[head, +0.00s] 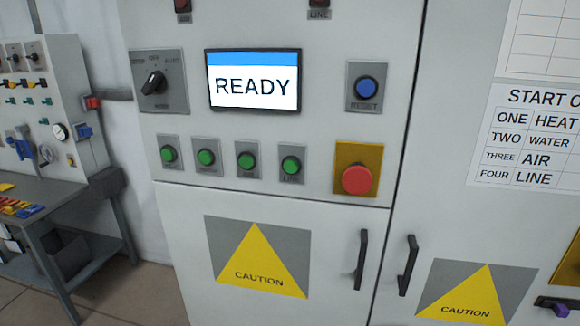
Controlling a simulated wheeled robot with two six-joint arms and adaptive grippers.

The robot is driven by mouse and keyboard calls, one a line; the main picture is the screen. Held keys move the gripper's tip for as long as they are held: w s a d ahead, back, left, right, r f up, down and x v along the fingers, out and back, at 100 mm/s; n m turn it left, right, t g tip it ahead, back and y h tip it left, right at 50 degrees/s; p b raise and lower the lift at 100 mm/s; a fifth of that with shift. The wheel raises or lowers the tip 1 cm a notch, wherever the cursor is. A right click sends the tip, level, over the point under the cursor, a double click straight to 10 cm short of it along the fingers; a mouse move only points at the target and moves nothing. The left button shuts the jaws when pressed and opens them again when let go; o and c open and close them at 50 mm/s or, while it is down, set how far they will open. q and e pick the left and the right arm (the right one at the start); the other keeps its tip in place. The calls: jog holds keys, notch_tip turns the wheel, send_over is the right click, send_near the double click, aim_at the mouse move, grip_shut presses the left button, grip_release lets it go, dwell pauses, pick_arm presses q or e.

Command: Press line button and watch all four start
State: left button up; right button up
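The grey control cabinet carries a row of green buttons on small plates. The rightmost green button (290,164) has a small label that appears to read LINE. The other green buttons, the left one (168,154), the second (206,157) and the third (246,160), have labels too small to read surely. The display (254,84) shows READY. A dark red lamp (320,2) labelled LINE is cut by the top edge, and another red lamp (183,5) is left of it. Neither of my grippers is in view.
A red mushroom button (357,180) on a yellow plate is right of the green row. A blue RESET button (366,88) and a black selector (153,82) flank the display. Door handles (361,260) protrude below. A workbench (58,190) stands left.

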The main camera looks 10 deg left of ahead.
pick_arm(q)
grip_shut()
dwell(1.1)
